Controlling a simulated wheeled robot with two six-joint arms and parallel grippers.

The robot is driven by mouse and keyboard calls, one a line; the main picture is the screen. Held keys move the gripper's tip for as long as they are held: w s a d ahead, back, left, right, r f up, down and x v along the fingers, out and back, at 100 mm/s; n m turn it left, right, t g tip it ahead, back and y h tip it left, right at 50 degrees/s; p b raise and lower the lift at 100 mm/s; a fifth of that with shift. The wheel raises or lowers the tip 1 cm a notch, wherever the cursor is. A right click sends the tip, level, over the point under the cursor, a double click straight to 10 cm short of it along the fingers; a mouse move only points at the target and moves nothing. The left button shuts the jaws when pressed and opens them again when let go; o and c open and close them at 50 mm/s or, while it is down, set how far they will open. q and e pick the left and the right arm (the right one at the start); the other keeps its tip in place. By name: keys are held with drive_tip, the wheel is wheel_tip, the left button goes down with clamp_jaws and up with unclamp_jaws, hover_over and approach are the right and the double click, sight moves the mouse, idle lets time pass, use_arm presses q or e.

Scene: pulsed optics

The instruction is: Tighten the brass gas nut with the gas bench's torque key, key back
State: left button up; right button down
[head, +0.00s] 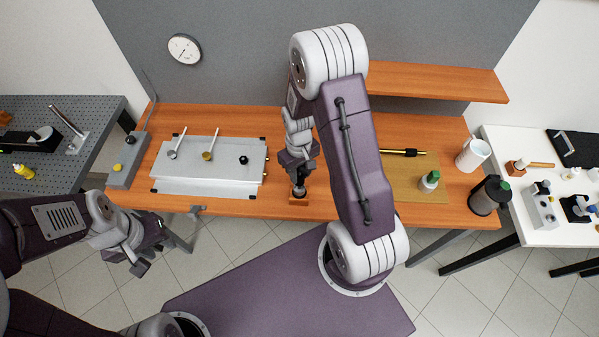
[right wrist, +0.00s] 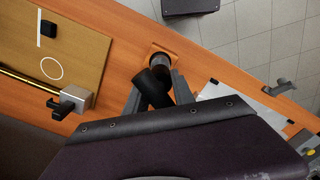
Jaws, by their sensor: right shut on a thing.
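My right gripper (head: 299,178) is shut on a dark, black-handled tool (right wrist: 152,88), which I take to be the torque key. The tool's far end stands at a small wooden block (head: 299,200) near the bench's front edge; I cannot tell whether it is seated in it. The grey metal box (head: 222,186) left of it carries a brass round fitting (head: 207,156) with a pale lever, a steel fitting (head: 172,155) with a lever, and a black knob (head: 244,160). I cannot tell for sure which brass part is the gas nut. My left gripper (head: 147,248) is open and empty, in front of the bench.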

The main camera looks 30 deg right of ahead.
drive_tip(key=shift+f+b, duration=0.35)
drive_tip(key=shift+f, duration=0.2)
drive_tip(key=shift+f+b, duration=0.85)
drive_tip(key=shift+f, duration=0.2)
drive_tip(key=c, duration=1)
unclamp_jaws()
drive_tip(key=shift+r, duration=0.1)
drive_tip(key=shift+o, duration=0.2)
wheel_tip(320, 180, up, 9)
drive_tip(key=shift+r+b, duration=0.1)
drive_tip(key=shift+b, duration=0.35)
drive_tip(key=shift+w+r, duration=0.1)
drive_tip(key=shift+r, duration=0.05)
wheel_tip(320, 180, up, 4)
drive_tip(key=p, duration=0.4)
drive_tip(key=shift+f, duration=0.2)
